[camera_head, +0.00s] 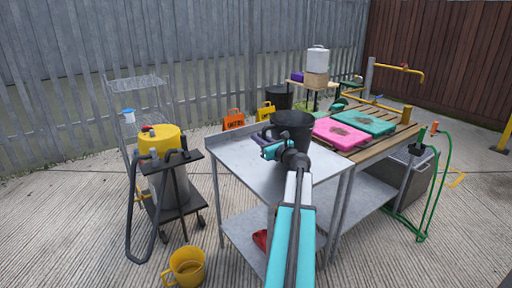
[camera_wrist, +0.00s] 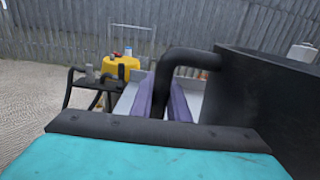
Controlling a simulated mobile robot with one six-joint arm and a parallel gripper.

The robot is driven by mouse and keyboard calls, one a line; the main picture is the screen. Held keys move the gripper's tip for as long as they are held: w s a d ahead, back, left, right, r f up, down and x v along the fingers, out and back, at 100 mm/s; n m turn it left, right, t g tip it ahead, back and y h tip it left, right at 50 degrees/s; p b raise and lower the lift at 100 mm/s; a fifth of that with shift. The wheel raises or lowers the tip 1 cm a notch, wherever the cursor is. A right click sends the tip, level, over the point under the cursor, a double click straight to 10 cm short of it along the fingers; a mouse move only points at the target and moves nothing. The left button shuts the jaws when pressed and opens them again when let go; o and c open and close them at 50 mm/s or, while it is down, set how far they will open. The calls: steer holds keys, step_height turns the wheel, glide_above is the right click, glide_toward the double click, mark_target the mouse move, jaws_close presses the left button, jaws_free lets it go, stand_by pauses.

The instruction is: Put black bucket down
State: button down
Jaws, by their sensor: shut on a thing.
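The black bucket (camera_head: 293,125) is over the metal table (camera_head: 240,165) near its back right corner, upright. In the wrist view the bucket (camera_wrist: 270,100) fills the right side, with its curved black handle (camera_wrist: 190,58) reaching left. My gripper (camera_head: 278,152) is at the bucket's near left side. In the wrist view its two purple fingers (camera_wrist: 163,100) are closed around the handle's downward part. The bucket's underside is hidden by my arm in the head view, so I cannot tell whether it touches the table top.
A wooden slatted table (camera_head: 385,140) with pink (camera_head: 340,133) and teal (camera_head: 370,122) items stands right of the metal table. A yellow-topped vacuum (camera_head: 160,140) on a cart is at left. A yellow bucket (camera_head: 186,267) is on the ground. The metal table's left part is clear.

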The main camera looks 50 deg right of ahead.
steer(key=shift+w+a+f+b, duration=0.15)
steer(key=shift+w+f, duration=0.1)
steer(key=shift+f, duration=0.65)
steer(key=shift+w+a+f+b, duration=0.15)
steer(key=shift+w+f, duration=0.05)
steer(key=shift+f, duration=0.8)
steer(key=c, duration=1.7)
jaws_free()
steer(key=shift+v, duration=6)
steer(key=shift+a, duration=0.1)
